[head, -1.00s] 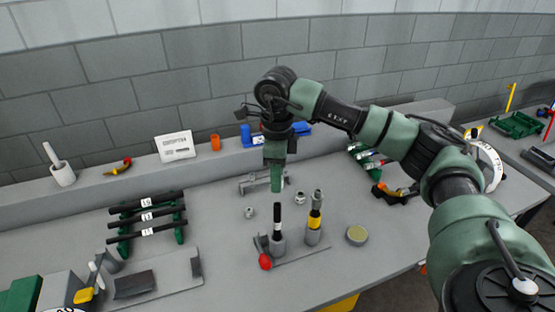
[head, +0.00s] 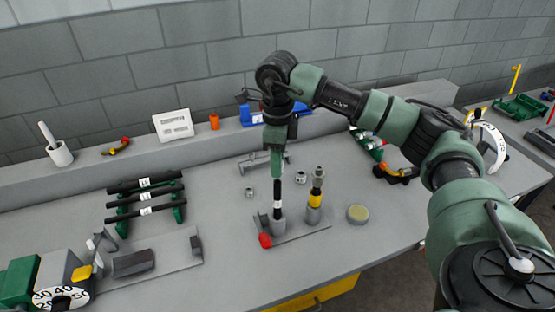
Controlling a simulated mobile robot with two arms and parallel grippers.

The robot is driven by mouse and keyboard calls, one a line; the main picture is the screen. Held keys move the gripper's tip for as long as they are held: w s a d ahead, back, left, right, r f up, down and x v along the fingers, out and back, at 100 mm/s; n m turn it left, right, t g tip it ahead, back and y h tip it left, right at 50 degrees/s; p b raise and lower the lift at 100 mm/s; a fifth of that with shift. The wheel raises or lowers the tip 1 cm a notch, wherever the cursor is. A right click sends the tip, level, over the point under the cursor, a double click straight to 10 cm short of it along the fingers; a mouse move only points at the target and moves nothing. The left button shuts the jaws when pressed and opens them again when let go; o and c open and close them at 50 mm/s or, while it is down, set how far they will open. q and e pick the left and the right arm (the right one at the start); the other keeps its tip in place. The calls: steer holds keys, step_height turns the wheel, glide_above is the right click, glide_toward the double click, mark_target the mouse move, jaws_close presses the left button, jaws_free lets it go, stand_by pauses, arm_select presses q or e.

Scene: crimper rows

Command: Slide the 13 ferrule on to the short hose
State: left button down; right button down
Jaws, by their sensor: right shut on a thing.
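The short hose (head: 277,193), black with a white label, stands upright in a grey holder (head: 278,224) on the bench. My right gripper (head: 277,174) is shut directly above the hose, its fingertips at the hose's top end. The thing in its jaws, taken to be the 13 ferrule, is hidden by the fingers. I cannot tell whether it is around the hose end or just above it. Small metal pieces lie on the bench, one left of the hose (head: 249,193) and one right of it (head: 301,177). My left gripper is out of view.
A second upright piece with a yellow band (head: 316,199) and metal top stands close right of the hose. A red ball (head: 265,240) sits at the holder's front left. A round tin (head: 357,214) lies further right. A rack of black hoses (head: 145,197) stands left.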

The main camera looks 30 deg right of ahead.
mark_target(277, 192)
steer(key=shift+f+b, duration=0.55)
steer(key=shift+f, duration=0.6)
stand_by(0.9)
steer(key=shift+f+b, duration=1.8)
steer(key=shift+f, duration=0.3)
steer(key=c, duration=1.1)
jaws_free()
steer(key=shift+o, duration=0.2)
step_height(277, 192, up, 8)
steer(key=b, duration=0.1)
steer(key=shift+s+f, duration=0.1)
steer(key=shift+f, duration=0.05)
